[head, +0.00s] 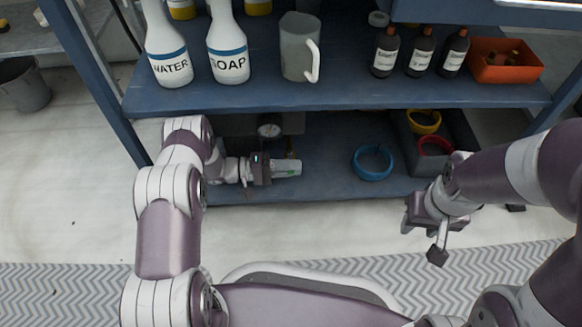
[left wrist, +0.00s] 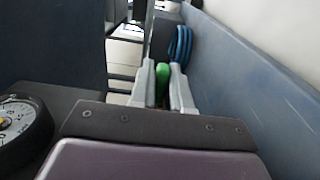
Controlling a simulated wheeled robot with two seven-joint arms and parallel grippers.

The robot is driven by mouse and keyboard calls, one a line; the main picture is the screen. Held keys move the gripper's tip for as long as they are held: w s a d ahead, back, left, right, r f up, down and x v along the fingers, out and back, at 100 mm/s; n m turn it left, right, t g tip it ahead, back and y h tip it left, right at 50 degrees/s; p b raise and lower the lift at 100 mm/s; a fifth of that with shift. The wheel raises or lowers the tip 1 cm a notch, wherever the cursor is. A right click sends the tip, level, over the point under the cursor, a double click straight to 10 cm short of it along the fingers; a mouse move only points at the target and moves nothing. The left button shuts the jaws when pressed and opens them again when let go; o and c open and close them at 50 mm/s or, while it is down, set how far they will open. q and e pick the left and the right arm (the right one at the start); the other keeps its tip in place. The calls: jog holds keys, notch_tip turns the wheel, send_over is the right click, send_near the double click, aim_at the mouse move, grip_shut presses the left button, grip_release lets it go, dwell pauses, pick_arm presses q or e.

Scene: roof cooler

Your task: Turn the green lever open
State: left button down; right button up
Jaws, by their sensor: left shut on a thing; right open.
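The green lever (left wrist: 163,74) shows between the two fingers of my left gripper (left wrist: 168,92) in the left wrist view. Only its rounded green end is visible; the rest is hidden by the fingers and the gripper body. In the head view my left gripper (head: 288,168) reaches in over the lower shelf, with a tiny bit of green at its fingers. It is shut on the lever. How far the lever is turned cannot be told. My right gripper (head: 428,232) is open and empty in front of the shelf's right side.
A round gauge (head: 270,128) sits just behind my left gripper. A blue ring (head: 372,163) lies on the lower shelf (head: 330,187), beside a bin with yellow (head: 424,121) and red (head: 435,146) rings. The upper shelf (head: 345,96) holds bottles, a grey jug (head: 298,48) and an orange box (head: 505,62).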

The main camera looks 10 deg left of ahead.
pick_arm(q)
jog(key=c, duration=1.2)
grip_release()
jog(key=shift+o, duration=0.2)
jog(key=shift+a+r+p, duration=0.1)
jog(key=shift+a+p, duration=0.2)
jog(key=shift+a, duration=0.05)
jog(key=p+v, duration=0.2)
jog(key=v, duration=0.4)
jog(key=shift+s, duration=0.1)
jog(key=shift+s+a, duration=0.1)
jog(key=shift+a, duration=0.25)
jog(key=shift+s, duration=0.1)
